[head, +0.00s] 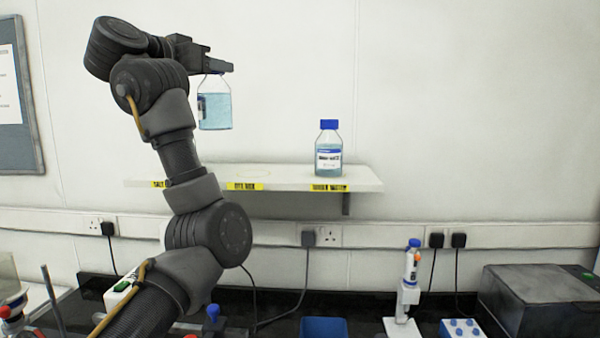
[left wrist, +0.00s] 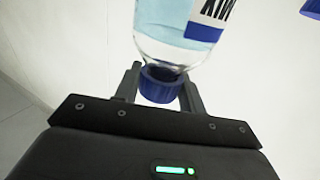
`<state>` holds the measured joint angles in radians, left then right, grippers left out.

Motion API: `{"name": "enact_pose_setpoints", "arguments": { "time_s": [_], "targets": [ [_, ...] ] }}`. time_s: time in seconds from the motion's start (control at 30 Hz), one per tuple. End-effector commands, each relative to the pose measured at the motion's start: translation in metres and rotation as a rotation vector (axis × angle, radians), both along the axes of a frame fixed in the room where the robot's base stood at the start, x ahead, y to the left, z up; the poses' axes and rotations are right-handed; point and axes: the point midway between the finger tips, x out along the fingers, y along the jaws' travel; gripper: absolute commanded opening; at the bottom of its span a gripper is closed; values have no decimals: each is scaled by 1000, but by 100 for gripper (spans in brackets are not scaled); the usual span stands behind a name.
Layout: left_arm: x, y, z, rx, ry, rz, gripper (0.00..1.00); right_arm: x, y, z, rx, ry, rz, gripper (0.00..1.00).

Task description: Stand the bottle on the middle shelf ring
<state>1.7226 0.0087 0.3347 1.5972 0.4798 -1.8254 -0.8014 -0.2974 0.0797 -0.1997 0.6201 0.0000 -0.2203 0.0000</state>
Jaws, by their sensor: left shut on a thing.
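My left gripper (head: 222,67) is shut on the blue cap (left wrist: 160,85) of a clear bottle (head: 215,106) with pale blue liquid. The bottle hangs upright below the fingers, in the air above the left part of the white shelf (head: 280,178). In the left wrist view, the bottle (left wrist: 178,50) shows part of a label reading "MIX". The middle shelf ring (head: 252,176) is a faint pale outline behind the middle yellow label (head: 245,187); nothing stands on it. The bottle is left of and above this ring. My right gripper is out of view.
A second blue-capped bottle (head: 328,150) stands at the shelf's right, behind another yellow label (head: 329,188). My left arm covers part of the shelf's left end. Below are a pipette on a stand (head: 408,285), a blue container (head: 323,328) and a dark box (head: 540,300).

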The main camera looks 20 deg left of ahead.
Motion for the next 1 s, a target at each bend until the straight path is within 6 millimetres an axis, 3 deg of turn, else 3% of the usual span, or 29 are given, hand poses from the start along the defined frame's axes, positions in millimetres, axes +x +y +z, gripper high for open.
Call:
{"name": "enact_pose_setpoints", "arguments": {
  "time_s": [0.03,0.17,0.4,0.53,0.77,1.0],
  "targets": [
    [-1,1,1,0,-3,2,0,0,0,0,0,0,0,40],
    [3,-12,-3,-9,-2,-41,0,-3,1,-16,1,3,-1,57],
    [7,-78,3,-12,0,-230,0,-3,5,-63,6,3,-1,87],
    [6,-99,10,-2,-1,-284,0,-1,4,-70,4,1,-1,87],
    [15,-95,11,-5,3,-292,0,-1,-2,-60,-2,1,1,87],
    [61,-64,-9,-6,4,-292,0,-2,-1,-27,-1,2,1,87]
  ]
}}
